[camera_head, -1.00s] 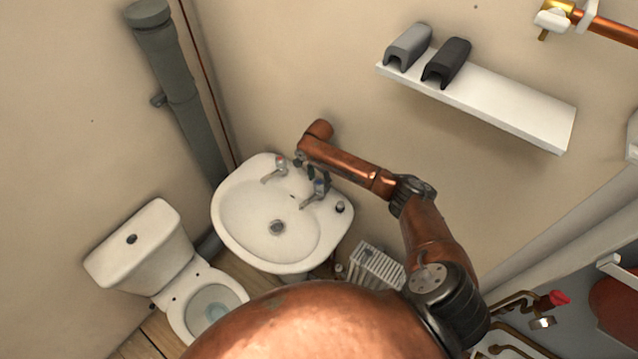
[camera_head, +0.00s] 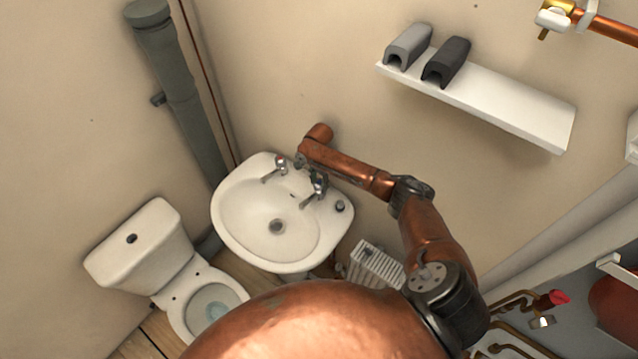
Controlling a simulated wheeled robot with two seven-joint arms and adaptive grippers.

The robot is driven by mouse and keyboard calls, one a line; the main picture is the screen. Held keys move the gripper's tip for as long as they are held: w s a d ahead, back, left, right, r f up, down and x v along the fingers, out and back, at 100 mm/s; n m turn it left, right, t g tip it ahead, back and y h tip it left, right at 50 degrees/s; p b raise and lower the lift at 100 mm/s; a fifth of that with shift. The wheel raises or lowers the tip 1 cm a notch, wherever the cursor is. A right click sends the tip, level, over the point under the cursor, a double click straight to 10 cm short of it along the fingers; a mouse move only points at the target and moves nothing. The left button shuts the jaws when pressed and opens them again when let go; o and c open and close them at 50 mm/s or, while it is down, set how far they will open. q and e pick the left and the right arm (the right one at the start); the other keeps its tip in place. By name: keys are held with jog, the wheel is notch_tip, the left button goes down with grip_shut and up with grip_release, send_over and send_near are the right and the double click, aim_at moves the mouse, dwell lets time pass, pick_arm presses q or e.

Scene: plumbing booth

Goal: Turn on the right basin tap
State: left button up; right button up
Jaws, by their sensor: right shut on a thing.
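The white basin (camera_head: 240,228) has two chrome taps on its back rim. The left basin tap (camera_head: 273,171) has a red mark on top and stands clear. The right basin tap (camera_head: 308,199) shows its spout over the bowl; its top is covered by my gripper. My right gripper (camera_head: 318,182), small and dark at the end of my copper-coloured arm, is shut on the head of the right basin tap. The fingers are small here and partly merge with the tap. I see no water running from either spout. My left gripper is not in view.
A toilet (camera_head: 140,243) stands left of the basin, and a grey pipe (camera_head: 180,90) rises behind it. A radiator-like ribbed item (camera_head: 376,265) stands right of the basin.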

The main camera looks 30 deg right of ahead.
jog(key=shift+c, duration=0.8)
jog(key=shift+r+p, duration=0.15)
jog(key=shift+p, duration=0.55)
jog(key=n+p, duration=0.3)
jog(key=p, duration=0.3)
jog(key=shift+a+n, duration=0.1)
jog(key=shift+n, duration=0.6)
jog(key=n+p, duration=0.1)
jog(key=n, duration=0.3)
jog(key=shift+n+p, duration=0.3)
jog(key=shift+p, duration=0.05)
jog(key=n, duration=0.4)
jog(key=shift+f+n+p, duration=0.2)
jog(key=shift+n+p, duration=0.1)
jog(key=shift+p, duration=0.05)
jog(key=n, duration=0.4)
jog(key=shift+n, duration=2.8)
